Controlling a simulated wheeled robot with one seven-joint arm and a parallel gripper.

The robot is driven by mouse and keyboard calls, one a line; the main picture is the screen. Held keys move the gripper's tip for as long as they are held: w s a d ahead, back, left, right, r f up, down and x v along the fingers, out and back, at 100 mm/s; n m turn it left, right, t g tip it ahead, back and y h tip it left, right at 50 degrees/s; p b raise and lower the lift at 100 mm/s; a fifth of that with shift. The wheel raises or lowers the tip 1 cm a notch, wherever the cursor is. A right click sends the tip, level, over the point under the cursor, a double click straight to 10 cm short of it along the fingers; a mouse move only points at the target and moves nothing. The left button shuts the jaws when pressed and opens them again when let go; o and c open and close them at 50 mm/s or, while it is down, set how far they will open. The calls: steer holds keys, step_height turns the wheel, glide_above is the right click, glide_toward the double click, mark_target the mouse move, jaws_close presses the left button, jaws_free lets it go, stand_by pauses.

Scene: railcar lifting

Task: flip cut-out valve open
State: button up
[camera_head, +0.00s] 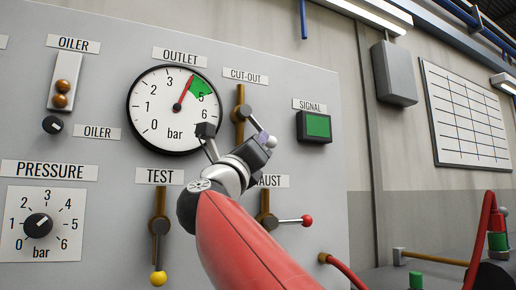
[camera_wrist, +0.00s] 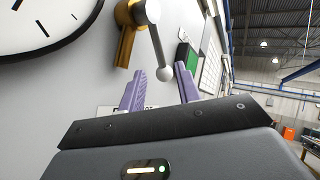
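The cut-out valve (camera_head: 240,104) is a brass fitting on the grey panel, under the CUT-OUT label (camera_head: 245,76). It also shows in the wrist view (camera_wrist: 130,32). Its thin grey lever (camera_wrist: 158,45) slants down to the right and ends in a pale ball knob (camera_wrist: 165,74). My gripper (camera_head: 265,138) is at the lever's lower end. In the wrist view its two purple fingers (camera_wrist: 160,70) are apart, with the knob showing between their tips. I see no finger clearly touching the knob. In the head view, the gripper partly hides the lever's end.
The green signal screen (camera_head: 318,125) is to the right. The exhaust valve's red knob (camera_head: 307,220) and test valve's yellow knob (camera_head: 158,278) are below. My red arm covers part of the panel.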

steer(key=b+v, duration=0.1)
steer(key=v, duration=0.2)
steer(key=shift+s, duration=0.1)
